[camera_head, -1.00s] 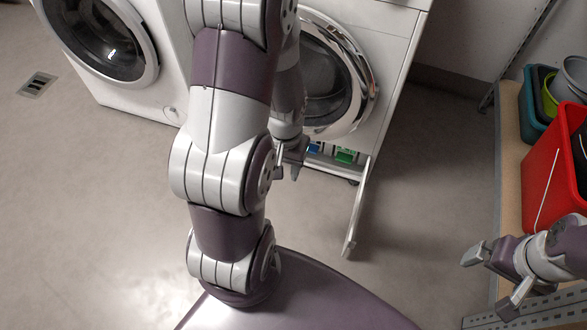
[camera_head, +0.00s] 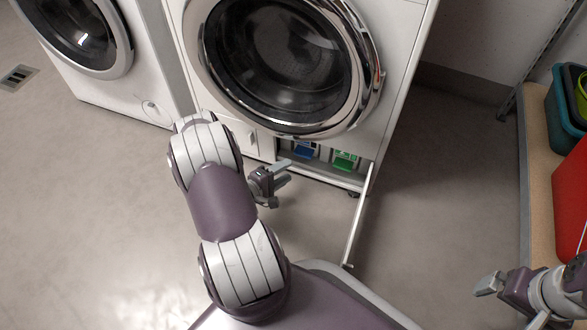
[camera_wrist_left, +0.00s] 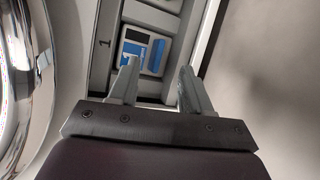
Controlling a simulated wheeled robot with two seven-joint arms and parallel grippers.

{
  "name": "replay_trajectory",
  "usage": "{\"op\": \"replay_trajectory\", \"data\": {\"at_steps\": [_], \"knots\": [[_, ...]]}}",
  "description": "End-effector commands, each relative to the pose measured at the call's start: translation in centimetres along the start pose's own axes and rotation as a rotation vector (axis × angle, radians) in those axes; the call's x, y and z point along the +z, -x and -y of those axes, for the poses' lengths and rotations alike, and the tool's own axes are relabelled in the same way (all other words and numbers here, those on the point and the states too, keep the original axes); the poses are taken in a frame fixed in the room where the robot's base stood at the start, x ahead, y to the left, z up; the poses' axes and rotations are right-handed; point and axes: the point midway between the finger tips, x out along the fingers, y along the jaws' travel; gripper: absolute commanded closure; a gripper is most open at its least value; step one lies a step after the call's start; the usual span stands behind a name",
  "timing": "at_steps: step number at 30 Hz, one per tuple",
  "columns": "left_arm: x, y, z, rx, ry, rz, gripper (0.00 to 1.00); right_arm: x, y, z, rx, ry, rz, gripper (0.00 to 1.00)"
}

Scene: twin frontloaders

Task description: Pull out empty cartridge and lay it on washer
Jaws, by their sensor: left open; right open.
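A blue-labelled cartridge (camera_head: 304,150) and a green-labelled cartridge (camera_head: 345,160) sit in the open low compartment of the right-hand white washer (camera_head: 402,40). I cannot tell which one is empty. My left gripper (camera_head: 277,176) is open and empty, just in front of and left of the compartment. In the left wrist view the blue-labelled cartridge (camera_wrist_left: 143,50), marked 1, lies beyond the open fingertips (camera_wrist_left: 158,66), with a visible gap between them. My right gripper (camera_head: 512,300) is at the lower right, open and empty, away from the washer.
The compartment's flap (camera_head: 360,215) stands open to the right of my left gripper. A second washer (camera_head: 140,80) stands at left. A shelf with a red bucket (camera_head: 570,195) and a teal bin (camera_head: 565,115) is at right. The floor between is clear.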

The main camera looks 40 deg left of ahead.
Motion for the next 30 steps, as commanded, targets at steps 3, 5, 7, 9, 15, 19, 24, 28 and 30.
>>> {"op": "replay_trajectory", "data": {"at_steps": [3,5,7,9,15,19,24,28,30], "knots": [[-0.1,-3.3,1.0,-0.001,-0.006,0.005,0.52,0.4,-2.9,0.0,0.0,0.0,0.001,0.0],[-0.1,-4.8,0.9,-0.001,-0.006,0.006,0.52,0.5,-3.7,0.0,0.0,0.0,0.001,0.0],[-0.1,-6.3,0.9,-0.001,-0.005,0.004,0.52,0.6,-4.7,0.0,0.0,0.0,0.001,0.0],[-0.1,-7.6,0.7,0.0,-0.005,0.003,0.52,0.7,-5.4,0.0,0.0,0.0,0.001,0.0],[-0.1,-9.4,0.3,-0.002,-0.004,0.0,0.52,0.8,-6.3,0.0,0.0,0.0,0.001,0.0],[-0.1,-9.6,0.1,-0.002,-0.003,-0.001,0.52,0.8,-6.2,0.0,0.0,0.0,0.001,0.0],[-0.1,-9.6,0.1,-0.002,-0.003,-0.002,0.61,0.8,-6.2,0.0,0.0,0.0,0.001,0.0],[-0.1,-9.6,0.1,-0.002,-0.003,-0.002,1.0,0.8,-6.2,0.0,0.0,0.0,0.001,0.0],[-0.1,-9.6,0.1,-0.003,-0.003,-0.002,1.0,0.8,-6.2,0.0,0.0,0.0,0.001,0.0]]}}
